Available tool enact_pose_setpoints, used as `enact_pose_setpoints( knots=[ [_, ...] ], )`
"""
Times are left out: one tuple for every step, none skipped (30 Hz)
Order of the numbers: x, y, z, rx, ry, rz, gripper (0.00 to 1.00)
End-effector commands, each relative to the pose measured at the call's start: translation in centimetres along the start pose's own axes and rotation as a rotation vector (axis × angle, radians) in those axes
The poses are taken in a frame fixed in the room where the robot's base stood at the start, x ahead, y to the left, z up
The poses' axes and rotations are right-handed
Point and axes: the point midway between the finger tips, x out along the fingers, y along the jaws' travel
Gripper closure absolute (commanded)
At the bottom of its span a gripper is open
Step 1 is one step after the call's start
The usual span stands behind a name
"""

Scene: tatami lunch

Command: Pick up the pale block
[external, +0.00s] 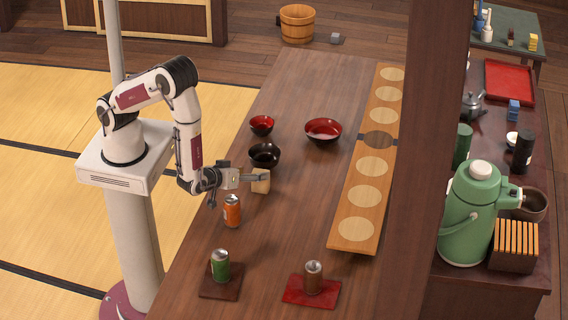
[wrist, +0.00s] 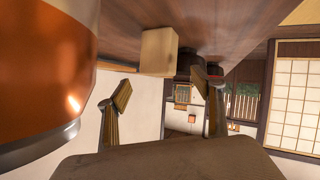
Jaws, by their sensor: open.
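The pale block (external: 261,185) stands on the wooden table, at the end of my gripper (external: 251,177) in the external view. One finger overlaps its upper part there. In the wrist view the pale block (wrist: 158,51) shows beyond and between the fingertips. My gripper (wrist: 166,91) is open in that view, with a gap between its fingers and nothing held. Whether a finger touches the block I cannot tell.
An orange can (external: 232,211) stands close in front of my gripper and fills the left of the wrist view (wrist: 45,65). A black bowl (external: 264,155) is behind the block. A green can (external: 220,265) and brown can (external: 313,277) stand nearer the camera. Table right of the block is clear.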

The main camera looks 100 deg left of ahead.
Motion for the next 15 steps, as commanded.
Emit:
enact_pose_setpoints(
  knots=[
    [0.0,0.0,0.0,0.000,0.000,0.000,0.33],
    [0.0,0.0,0.0,0.000,0.000,0.000,0.33],
    [0.0,0.0,0.0,0.000,0.000,0.000,0.33],
    [0.0,0.0,0.0,0.000,0.000,0.000,0.33],
    [0.1,0.0,0.0,0.000,0.000,-0.001,0.33],
    [0.2,0.0,0.0,0.000,0.000,-0.001,0.33],
    [0.3,0.0,0.0,0.000,0.000,-0.001,0.33],
    [0.5,-0.1,0.1,0.000,0.001,-0.002,0.33],
    [0.7,-0.1,0.1,0.000,0.001,-0.003,0.33],
    [0.9,-0.1,0.1,0.000,0.001,-0.003,0.33],
    [1.1,-0.1,0.1,0.000,0.001,-0.003,0.33],
    [1.5,-0.1,0.2,0.001,0.001,-0.003,0.33],
    [1.8,-0.1,0.3,0.001,0.001,-0.003,0.33],
    [2.1,-0.1,0.3,0.001,0.001,-0.004,0.33],
    [2.5,-0.1,0.4,0.001,0.001,-0.004,0.33]
  ],
)
